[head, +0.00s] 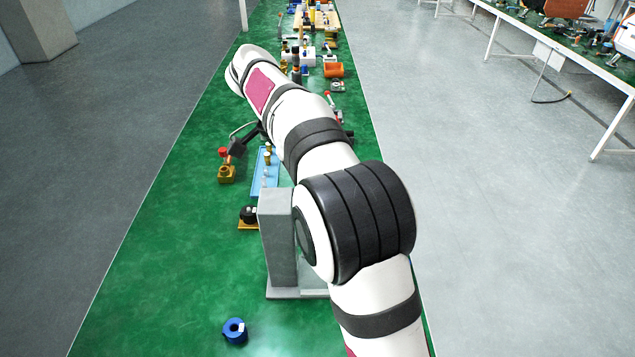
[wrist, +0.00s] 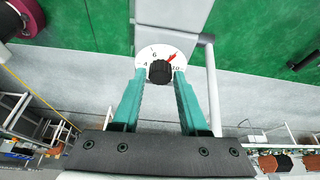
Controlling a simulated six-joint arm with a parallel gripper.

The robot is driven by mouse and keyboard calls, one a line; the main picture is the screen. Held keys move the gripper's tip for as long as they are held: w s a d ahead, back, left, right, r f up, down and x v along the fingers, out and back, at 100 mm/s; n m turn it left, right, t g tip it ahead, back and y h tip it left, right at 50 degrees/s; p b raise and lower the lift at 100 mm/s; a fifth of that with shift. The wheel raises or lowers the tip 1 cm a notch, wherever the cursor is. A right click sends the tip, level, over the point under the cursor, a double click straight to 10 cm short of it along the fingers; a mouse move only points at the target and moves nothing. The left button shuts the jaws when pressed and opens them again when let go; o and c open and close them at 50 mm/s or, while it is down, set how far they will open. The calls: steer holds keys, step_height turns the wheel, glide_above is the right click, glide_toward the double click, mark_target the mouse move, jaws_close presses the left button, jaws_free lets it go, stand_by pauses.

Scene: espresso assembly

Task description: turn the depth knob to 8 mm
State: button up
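The black depth knob (wrist: 160,71) sits in the centre of a white dial (wrist: 145,58) in the wrist view. The numbers 4, 6 and 10 can be made out. A red pointer (wrist: 172,57) lies between the 6 and the 10, near where 8 would be; the exact reading is too small to tell. My gripper (wrist: 161,74) has its teal fingers on the left and right sides of the knob, close against it with hardly any gap. In the head view my arm hides the gripper, the knob and the dial.
On the green bench (head: 160,270), a blue ring-shaped part (head: 235,331) lies near the front. An orange part (head: 334,70) stands farther back. The left front is mostly clear.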

steer(key=o, duration=0.3)
steer(key=v, duration=0.7)
steer(key=shift+r, duration=0.25)
steer(key=shift+a, duration=0.1)
steer(key=s+d+n+g+y, duration=0.1)
steer(key=s+d+n+y, duration=0.1)
steer(key=s+d+n, duration=0.8)
steer(key=s+f+y, duration=0.1)
steer(key=s+f, duration=0.3)
steer(key=s, duration=0.3)
steer(key=s+a+f+n+y, duration=0.1)
steer(key=s+f, duration=0.3)
steer(key=s, duration=0.3)
steer(key=s+f+y, duration=0.2)
steer(key=s+f, duration=0.2)
steer(key=s, duration=0.3)
steer(key=shift+s+a+f+n, duration=0.25)
steer(key=shift+s+f+n, duration=0.05)
steer(key=shift+s+f, duration=0.1)
